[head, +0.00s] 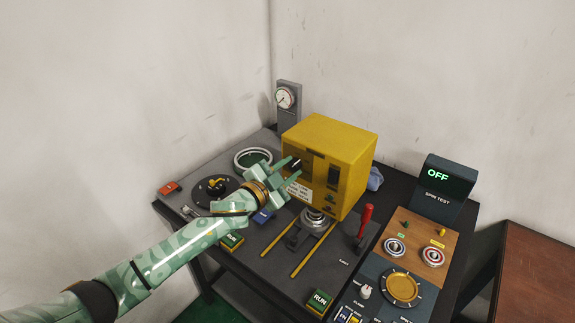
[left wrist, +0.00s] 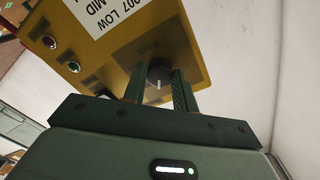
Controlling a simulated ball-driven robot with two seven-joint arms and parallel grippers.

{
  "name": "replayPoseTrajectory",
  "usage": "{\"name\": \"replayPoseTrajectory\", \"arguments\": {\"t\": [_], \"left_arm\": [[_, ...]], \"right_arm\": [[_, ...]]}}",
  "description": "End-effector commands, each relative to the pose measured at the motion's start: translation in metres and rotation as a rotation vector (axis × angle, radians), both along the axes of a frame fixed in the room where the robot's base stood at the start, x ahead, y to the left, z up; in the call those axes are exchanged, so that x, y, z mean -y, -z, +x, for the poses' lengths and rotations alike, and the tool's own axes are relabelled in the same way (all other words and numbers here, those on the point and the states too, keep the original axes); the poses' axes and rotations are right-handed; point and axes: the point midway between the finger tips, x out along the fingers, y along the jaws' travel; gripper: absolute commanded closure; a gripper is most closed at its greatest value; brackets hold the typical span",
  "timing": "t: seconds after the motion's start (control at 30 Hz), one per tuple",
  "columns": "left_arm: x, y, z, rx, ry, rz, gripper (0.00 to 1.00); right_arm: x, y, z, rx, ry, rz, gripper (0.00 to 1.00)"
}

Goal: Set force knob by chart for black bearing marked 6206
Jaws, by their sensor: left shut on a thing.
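The yellow press box (head: 328,140) stands at the back of the bench. My left gripper (head: 293,163) reaches its left-hand face and is shut on the dark force knob (left wrist: 159,76), one finger on each side. A white pointer line shows on the knob in the left wrist view. A white chart label (head: 299,190) is on the box below the knob; in the left wrist view the label (left wrist: 105,15) shows "007 LOW" and "MID", the rest cut off. A ring-shaped bearing (head: 315,218) sits in front of the box; its marking is unreadable. My right gripper is out of view.
Yellow rails (head: 313,250) run forward from the box. A red-handled lever (head: 365,218) stands to its right. A spin test panel (head: 403,287) with its OFF display (head: 438,176) is farther right. A green-lined ring (head: 253,158) and a black dial (head: 214,188) lie left.

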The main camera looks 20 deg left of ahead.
Motion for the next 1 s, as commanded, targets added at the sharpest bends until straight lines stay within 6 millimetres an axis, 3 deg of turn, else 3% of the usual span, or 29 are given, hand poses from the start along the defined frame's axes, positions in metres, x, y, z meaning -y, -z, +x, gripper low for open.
{"name": "replayPoseTrajectory", "arguments": {"t": [0.5,1.0], "left_arm": [[0.001,0.0,-0.001,0.133,0.002,0.37,0.95],[0.001,0.001,-0.001,0.171,0.003,0.476,0.95]], "right_arm": [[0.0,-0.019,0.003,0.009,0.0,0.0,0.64],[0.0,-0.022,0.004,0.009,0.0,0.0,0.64]]}}
